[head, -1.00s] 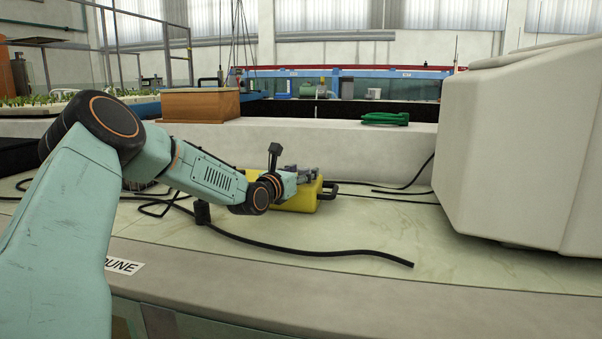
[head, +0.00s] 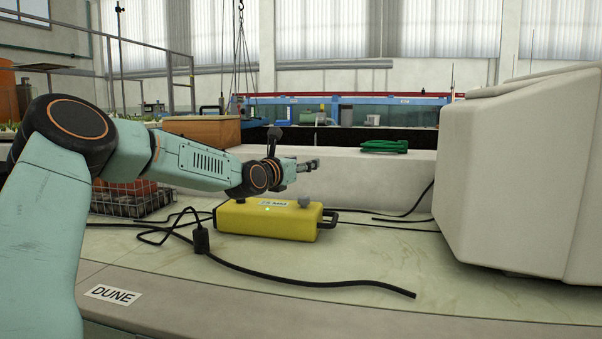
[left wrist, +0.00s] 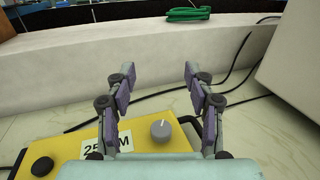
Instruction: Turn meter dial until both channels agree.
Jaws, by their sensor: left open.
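The meter is a yellow box (head: 250,222) with a handle at its right end, on the pale bench top. Its grey round dial (head: 305,201) stands on top near the right end, with a white pointer line on the dial (left wrist: 161,131) in the left wrist view. My left gripper (head: 312,165) is open and empty, above the dial and apart from it. In the left wrist view its two fingers (left wrist: 158,75) are spread, with the dial below between them. A label (left wrist: 107,146) is partly hidden by a finger. No channel readings can be made out. My right gripper is out of view.
Black cables (head: 300,281) lie in front of and behind the meter. A wire crate (head: 135,200) stands left, behind my arm. A large pale housing (head: 515,180) blocks the right. A low wall (head: 400,170) with a green folded item (head: 384,146) runs behind.

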